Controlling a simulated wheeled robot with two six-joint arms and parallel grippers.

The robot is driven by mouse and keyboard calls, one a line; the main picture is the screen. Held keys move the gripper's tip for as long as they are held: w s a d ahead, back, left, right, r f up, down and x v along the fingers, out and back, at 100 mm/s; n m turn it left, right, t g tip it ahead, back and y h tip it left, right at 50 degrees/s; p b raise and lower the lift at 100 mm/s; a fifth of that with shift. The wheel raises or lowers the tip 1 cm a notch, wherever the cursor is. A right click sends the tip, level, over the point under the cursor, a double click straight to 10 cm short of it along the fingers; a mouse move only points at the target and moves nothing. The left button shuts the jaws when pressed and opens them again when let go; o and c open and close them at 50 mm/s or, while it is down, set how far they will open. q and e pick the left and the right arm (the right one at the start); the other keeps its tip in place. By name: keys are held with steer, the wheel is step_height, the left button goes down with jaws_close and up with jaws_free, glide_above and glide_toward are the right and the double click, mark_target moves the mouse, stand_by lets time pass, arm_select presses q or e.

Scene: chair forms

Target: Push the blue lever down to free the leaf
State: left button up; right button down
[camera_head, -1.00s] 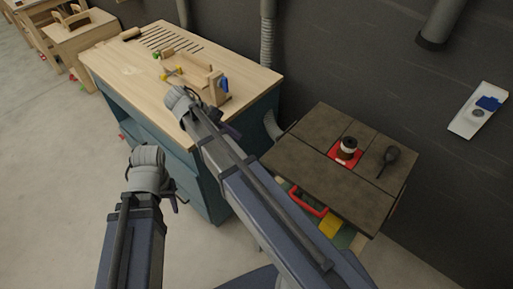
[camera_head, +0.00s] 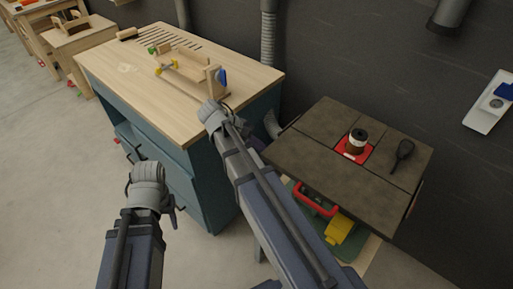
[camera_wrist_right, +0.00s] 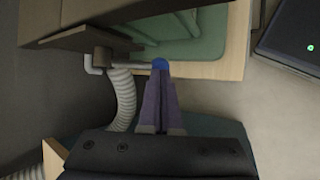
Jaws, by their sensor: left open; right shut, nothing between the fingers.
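My right gripper (camera_wrist_right: 160,98) is shut and empty in the right wrist view, its purple fingers pointing at a blue knob (camera_wrist_right: 160,64). This looks like the end of the blue lever, whose pale rod comes from a bracket on the left. The fingertips meet the knob in the picture; I cannot tell whether they touch. A dark board (camera_wrist_right: 82,38), perhaps the leaf, is above the bracket. In the head view the dark table top (camera_head: 330,165) hides the lever. My left gripper (camera_head: 177,203) is open, mostly hidden behind its arm, left of the table and away from it.
A ribbed hose (camera_wrist_right: 122,98) runs close to the left of my right fingers. A wooden workbench (camera_head: 125,70) with a jig on it stands left of the table. A red handle (camera_head: 314,205) and a yellow thing (camera_head: 340,231) show under the table's front. Floor is free at left.

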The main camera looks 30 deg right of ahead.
arm_select(q)
steer(key=shift+f, duration=0.1)
arm_select(e)
steer(key=shift+d+f, duration=0.1)
arm_select(q)
steer(key=shift+s+a+f+b, duration=0.1)
steer(key=shift+a+f+b, duration=0.1)
steer(key=shift+f+b, duration=0.5)
arm_select(e)
steer(key=shift+s+d+f, duration=0.1)
steer(key=shift+d+f, duration=0.2)
steer(key=shift+f, duration=0.3)
arm_select(q)
steer(key=shift+r, duration=0.1)
